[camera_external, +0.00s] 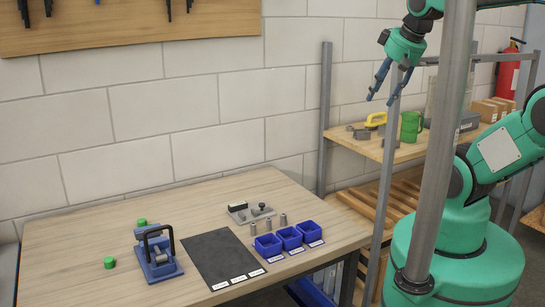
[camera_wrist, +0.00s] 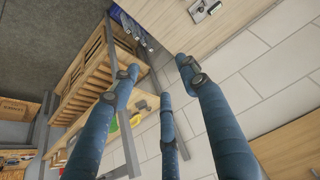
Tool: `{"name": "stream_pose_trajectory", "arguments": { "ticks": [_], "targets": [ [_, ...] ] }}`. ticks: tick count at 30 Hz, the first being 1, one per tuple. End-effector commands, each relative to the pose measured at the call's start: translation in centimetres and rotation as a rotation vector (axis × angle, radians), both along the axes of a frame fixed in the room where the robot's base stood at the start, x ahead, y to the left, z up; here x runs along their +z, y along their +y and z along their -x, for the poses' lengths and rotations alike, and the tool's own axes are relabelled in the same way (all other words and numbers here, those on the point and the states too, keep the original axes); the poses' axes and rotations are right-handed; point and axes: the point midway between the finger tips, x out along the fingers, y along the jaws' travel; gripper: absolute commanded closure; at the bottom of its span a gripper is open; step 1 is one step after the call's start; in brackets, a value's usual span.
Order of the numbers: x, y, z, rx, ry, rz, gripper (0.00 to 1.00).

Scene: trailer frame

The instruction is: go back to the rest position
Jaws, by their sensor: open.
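My gripper (camera_external: 381,81) is open and empty in the external view. It hangs in the air in front of the white block wall, above and to the right of the wooden table (camera_external: 62,224). Its blue fingers (camera_wrist: 160,90) are spread apart in the wrist view, with nothing between them. My green arm comes in from the right, partly hidden behind a grey metal post.
The grey post (camera_external: 440,150) stands close to my arm. A wooden shelf (camera_external: 345,143) with a green mug (camera_external: 410,127) is below my gripper. The table holds a blue fixture (camera_external: 158,258), a dark mat (camera_external: 215,255) and blue bins (camera_external: 290,238).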

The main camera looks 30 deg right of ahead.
Motion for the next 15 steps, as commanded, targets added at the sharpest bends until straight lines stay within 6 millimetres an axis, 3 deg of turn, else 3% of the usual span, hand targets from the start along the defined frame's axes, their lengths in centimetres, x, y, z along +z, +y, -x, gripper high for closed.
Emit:
{"name": "stream_pose_trajectory", "arguments": {
  "ticks": [8,15],
  "targets": [
    [-1.9,0.0,0.0,0.0,0.0,0.0,0.55],
    [-5.4,0.0,0.0,0.001,0.0,0.0,0.55]
  ]
}}
